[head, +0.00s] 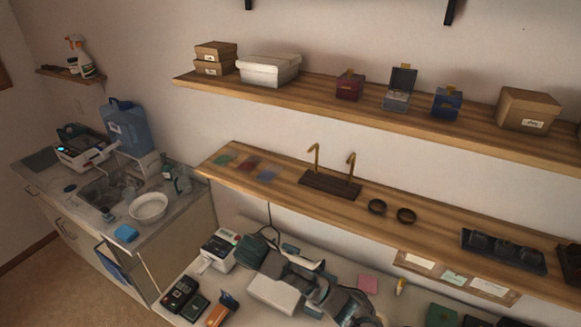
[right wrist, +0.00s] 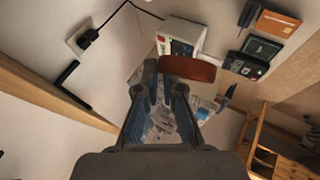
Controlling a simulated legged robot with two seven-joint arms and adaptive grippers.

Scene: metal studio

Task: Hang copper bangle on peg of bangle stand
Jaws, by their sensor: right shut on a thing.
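The copper bangle (right wrist: 190,68) shows edge-on as a reddish-brown band in the right wrist view. My right gripper (right wrist: 163,84) is shut on one end of it, and the band sticks out to the right of the fingertips. In the head view my right arm reaches in low at the centre, over the lower counter and below the shelf; the bangle cannot be made out there. The bangle stand (head: 331,186) is a dark wooden base on the middle shelf, with two upright brass pegs (head: 317,157) hooked at the top. Both pegs look bare. My left gripper is not in view.
The upper shelf (head: 300,93) with boxes overhangs behind. A white printer (head: 220,249) and card terminal (head: 181,294) stand on the counter.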

